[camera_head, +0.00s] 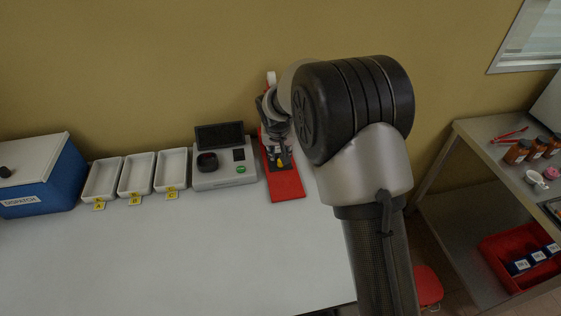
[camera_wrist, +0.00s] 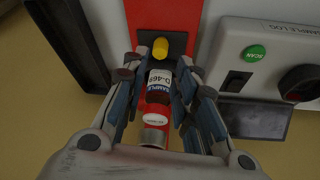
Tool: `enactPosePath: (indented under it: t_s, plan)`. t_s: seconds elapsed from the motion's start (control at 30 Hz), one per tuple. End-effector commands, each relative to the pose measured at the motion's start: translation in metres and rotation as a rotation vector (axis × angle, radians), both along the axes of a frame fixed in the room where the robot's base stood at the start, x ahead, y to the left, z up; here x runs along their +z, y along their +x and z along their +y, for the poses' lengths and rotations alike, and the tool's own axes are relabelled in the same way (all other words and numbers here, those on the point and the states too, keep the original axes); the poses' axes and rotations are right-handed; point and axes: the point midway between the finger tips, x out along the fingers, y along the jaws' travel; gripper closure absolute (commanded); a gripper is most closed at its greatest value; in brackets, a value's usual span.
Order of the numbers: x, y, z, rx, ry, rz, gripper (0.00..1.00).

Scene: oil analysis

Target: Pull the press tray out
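The red press (camera_head: 287,187) stands on the white table against the wall, right of the scanner. A yellow knob (camera_head: 281,162) shows on it; the knob also shows in the wrist view (camera_wrist: 160,47), on a dark part between red areas. I cannot make out the edges of the press tray. In the head view my gripper (camera_head: 277,140) partly hides the press.
The scanner (camera_head: 225,177) with a green button stands close left of the press. Several white trays (camera_head: 137,190) with yellow tags and a blue dispatch box (camera_head: 60,185) are further left. The table front (camera_head: 200,260) is clear. A metal shelf (camera_head: 480,135) stands at right.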

Motion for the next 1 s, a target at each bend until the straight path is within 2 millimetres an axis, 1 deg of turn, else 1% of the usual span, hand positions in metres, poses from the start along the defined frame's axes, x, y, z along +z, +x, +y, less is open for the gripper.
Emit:
enactPosePath:
  t_s: [0.03,0.1,0.23,0.4,0.57,0.8,1.0]
  plan:
    - [-0.014,0.004,-0.001,0.0,-0.001,0.003,0.73]
    - [-0.028,0.01,-0.001,0.0,-0.001,0.002,0.73]
    - [-0.049,0.019,-0.002,0.0,-0.001,0.001,0.73]
    - [-0.065,0.026,-0.002,0.0,0.0,0.0,0.73]
    - [-0.07,0.029,-0.002,0.0,0.0,-0.001,0.73]
    - [-0.07,0.029,-0.002,0.0,0.0,-0.001,0.73]
    - [-0.07,0.029,-0.002,0.0,0.0,0.0,0.86]
